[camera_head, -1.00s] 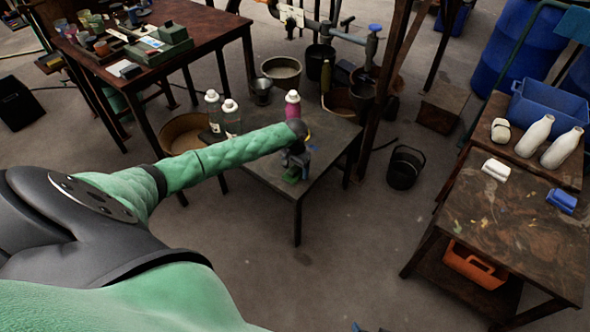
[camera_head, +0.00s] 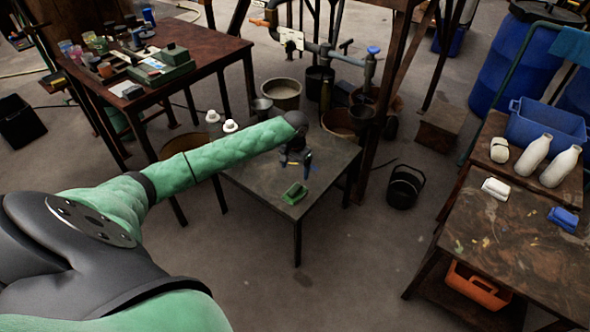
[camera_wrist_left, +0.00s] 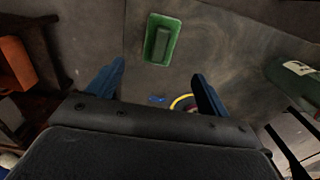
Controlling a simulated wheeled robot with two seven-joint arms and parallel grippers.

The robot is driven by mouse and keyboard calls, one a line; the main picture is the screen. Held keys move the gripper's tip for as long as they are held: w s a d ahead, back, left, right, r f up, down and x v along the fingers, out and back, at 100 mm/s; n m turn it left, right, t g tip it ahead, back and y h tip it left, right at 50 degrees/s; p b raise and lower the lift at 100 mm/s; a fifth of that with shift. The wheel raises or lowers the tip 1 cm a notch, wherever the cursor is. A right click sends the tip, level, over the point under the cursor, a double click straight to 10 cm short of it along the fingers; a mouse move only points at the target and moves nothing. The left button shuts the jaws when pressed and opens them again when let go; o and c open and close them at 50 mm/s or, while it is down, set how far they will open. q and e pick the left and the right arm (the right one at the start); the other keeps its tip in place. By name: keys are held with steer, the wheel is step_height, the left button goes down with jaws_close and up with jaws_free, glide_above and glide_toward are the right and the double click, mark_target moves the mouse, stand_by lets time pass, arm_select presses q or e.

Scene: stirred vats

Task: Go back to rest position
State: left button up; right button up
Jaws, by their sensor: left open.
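My left gripper (camera_head: 297,163) is over the small dark table (camera_head: 325,172), with its blue fingers apart and nothing between them. In the left wrist view the open fingers (camera_wrist_left: 157,72) show a gap over the grey tabletop. A green block-like thing with a raised grip (camera_head: 294,193) lies on the table near its front corner, apart from the fingers. It also shows in the wrist view (camera_wrist_left: 163,40) beyond the fingertips. Two white-capped bottles (camera_head: 230,126) stand behind my left forearm, which hides most of them. My right gripper is not seen.
A cluttered red-brown table (camera_head: 215,55) stands at the back left. A worn bench (camera_head: 520,235) with white bottles (camera_head: 532,155) and a blue crate (camera_head: 540,122) is at the right. A black bucket (camera_head: 404,187) stands on the floor between. Pipes and posts rise behind the small table.

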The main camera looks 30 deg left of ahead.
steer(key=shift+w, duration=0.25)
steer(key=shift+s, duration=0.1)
